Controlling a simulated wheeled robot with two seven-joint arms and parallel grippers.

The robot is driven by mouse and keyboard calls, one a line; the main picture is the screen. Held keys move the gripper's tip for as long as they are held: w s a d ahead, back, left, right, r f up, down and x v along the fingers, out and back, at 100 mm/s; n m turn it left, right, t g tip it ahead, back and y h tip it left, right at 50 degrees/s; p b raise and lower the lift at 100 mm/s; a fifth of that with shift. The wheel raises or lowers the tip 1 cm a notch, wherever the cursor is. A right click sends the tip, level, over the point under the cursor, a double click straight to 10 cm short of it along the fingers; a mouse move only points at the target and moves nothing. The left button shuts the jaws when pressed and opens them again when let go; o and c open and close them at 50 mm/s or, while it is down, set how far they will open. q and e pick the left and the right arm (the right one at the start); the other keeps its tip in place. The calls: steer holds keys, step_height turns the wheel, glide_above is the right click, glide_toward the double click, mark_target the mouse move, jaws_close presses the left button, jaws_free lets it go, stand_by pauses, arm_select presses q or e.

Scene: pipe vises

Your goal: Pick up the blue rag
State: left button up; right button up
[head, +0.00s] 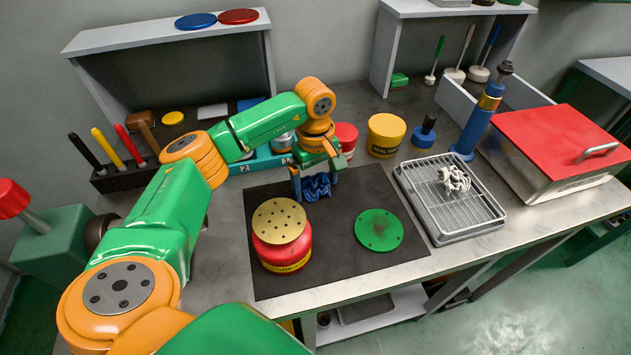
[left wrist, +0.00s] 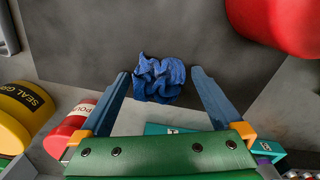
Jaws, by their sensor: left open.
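The blue rag (head: 317,188) lies crumpled on the dark mat (head: 345,212), near the mat's back edge. It also shows in the left wrist view (left wrist: 158,80), just ahead of and between the two fingertips. My left gripper (head: 314,183) points down over the rag, with its blue fingers apart on either side of it. The fingers (left wrist: 162,82) are open, and a gap shows between each finger and the rag. I cannot tell how far the fingertips are above the mat. My right gripper is not in view.
A red pot with a perforated brass top (head: 281,248) stands on the mat at the left front. A green disc (head: 379,230) lies to the right. A red can (head: 345,137) and yellow tub (head: 385,135) stand behind; a wire-rack tray (head: 450,207) sits right of the mat.

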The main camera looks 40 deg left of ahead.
arm_select(q)
steer(key=shift+w+f, duration=0.15)
steer(key=shift+f, duration=0.05)
steer(key=c, duration=0.9)
steer(key=shift+c, duration=1.1)
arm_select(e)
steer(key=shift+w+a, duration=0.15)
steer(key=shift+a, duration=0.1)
arm_select(q)
steer(key=shift+r, duration=0.1)
